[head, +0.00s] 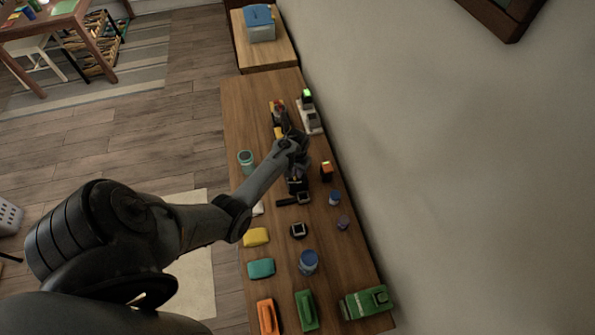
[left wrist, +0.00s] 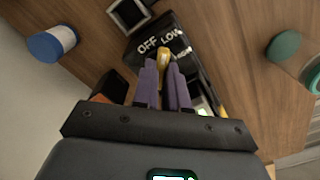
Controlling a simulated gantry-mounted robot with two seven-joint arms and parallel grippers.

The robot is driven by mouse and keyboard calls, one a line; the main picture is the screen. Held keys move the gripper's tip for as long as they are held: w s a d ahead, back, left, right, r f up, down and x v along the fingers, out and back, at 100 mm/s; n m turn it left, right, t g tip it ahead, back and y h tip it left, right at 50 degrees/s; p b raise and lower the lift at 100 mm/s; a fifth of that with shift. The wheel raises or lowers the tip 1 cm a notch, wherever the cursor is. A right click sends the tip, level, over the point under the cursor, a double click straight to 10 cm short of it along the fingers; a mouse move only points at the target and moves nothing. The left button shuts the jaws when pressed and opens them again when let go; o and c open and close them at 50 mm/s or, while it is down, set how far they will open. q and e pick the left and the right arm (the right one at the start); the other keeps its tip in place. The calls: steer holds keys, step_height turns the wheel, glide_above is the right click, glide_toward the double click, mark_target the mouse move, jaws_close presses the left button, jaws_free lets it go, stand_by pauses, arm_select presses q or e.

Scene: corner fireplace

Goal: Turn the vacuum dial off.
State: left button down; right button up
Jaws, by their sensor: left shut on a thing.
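The vacuum dial is a yellow knob (left wrist: 163,54) on a black box (left wrist: 196,62) with white lettering that reads OFF and LOW; more lettering is partly hidden. The knob's visible end lies between OFF and LOW, and I cannot tell its exact setting. My left gripper (left wrist: 165,72), with purple fingers in the left wrist view, is shut on the knob. In the head view my left gripper (head: 297,183) reaches down over the bench, and the dial box is mostly hidden beneath it. My right gripper is not in view.
The wooden bench (head: 245,105) runs along a wall. Around the gripper stand a teal jar (head: 246,160), an orange-and-black item (head: 326,170), a blue jar (head: 334,198) and a black square-faced item (head: 298,230). A white device with a green light (head: 308,97) is farther back.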

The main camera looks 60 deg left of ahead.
arm_select(q)
steer(key=shift+r+n+p, duration=0.1)
steer(key=shift+n+p, duration=0.7)
steer(key=shift+n, duration=0.1)
steer(key=n+p, duration=0.1)
steer(key=n, duration=0.1)
steer(key=shift+n, duration=0.3)
steer(key=n+p, duration=0.1)
steer(key=n, duration=0.1)
steer(key=shift+n, duration=1.2)
steer(key=shift+s, duration=0.1)
steer(key=c, duration=1.2)
jaws_free()
steer(key=shift+o, duration=0.2)
